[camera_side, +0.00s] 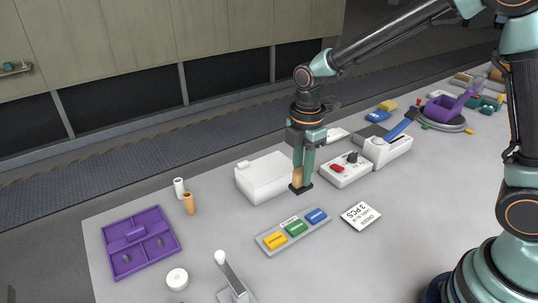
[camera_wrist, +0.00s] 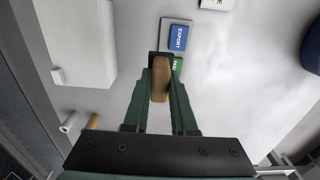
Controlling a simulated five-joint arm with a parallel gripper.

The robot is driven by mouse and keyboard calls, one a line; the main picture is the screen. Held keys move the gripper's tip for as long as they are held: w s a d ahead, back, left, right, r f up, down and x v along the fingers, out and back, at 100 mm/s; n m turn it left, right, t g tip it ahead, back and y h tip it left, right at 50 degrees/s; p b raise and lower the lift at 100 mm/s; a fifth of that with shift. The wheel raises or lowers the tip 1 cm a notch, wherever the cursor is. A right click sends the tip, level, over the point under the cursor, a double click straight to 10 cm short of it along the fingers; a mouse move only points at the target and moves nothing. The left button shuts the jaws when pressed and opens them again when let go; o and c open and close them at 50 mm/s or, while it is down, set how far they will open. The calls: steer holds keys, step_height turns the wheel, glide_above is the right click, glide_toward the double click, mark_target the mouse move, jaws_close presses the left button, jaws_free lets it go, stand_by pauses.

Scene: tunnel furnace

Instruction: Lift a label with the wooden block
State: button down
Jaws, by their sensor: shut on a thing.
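My gripper (camera_side: 301,182) is shut on a tan wooden block (camera_side: 297,177), which also shows between the green fingers in the wrist view (camera_wrist: 160,80). The block stands upright, its lower end by dark pieces at the fingertips; whether it touches anything below I cannot tell. A grey label holder (camera_side: 266,245) lies in front of the gripper with a yellow label (camera_side: 275,240), a green label (camera_side: 296,228) and a blue label (camera_side: 317,216). In the wrist view the blue label (camera_wrist: 179,37) reads EXPORT; the green label (camera_wrist: 178,66) is partly hidden by the block and finger.
A white box (camera_side: 263,177) is just left of the gripper. A white device with a red button (camera_side: 345,170) stands right. A printed order card (camera_side: 360,215) lies front right. A purple tray (camera_side: 120,245), two small cylinders (camera_side: 189,203) and a white-knobbed lever (camera_side: 232,276) are left.

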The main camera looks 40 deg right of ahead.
steer(key=shift+s+d+f, duration=0.45)
steer(key=shift+s+f, duration=0.1)
steer(key=shift+f, duration=0.6)
steer(key=shift+s+d+f, duration=0.5)
steer(key=shift+s+f, duration=0.05)
steer(key=shift+f, duration=0.65)
steer(key=shift+s+d+f, duration=0.45)
steer(key=shift+s+f, duration=0.1)
steer(key=shift+f, duration=0.6)
steer(key=shift+f, duration=0.6)
step_height(320, 180, up, 7)
stand_by(1.0)
steer(key=shift+w, duration=0.15)
stand_by(0.3)
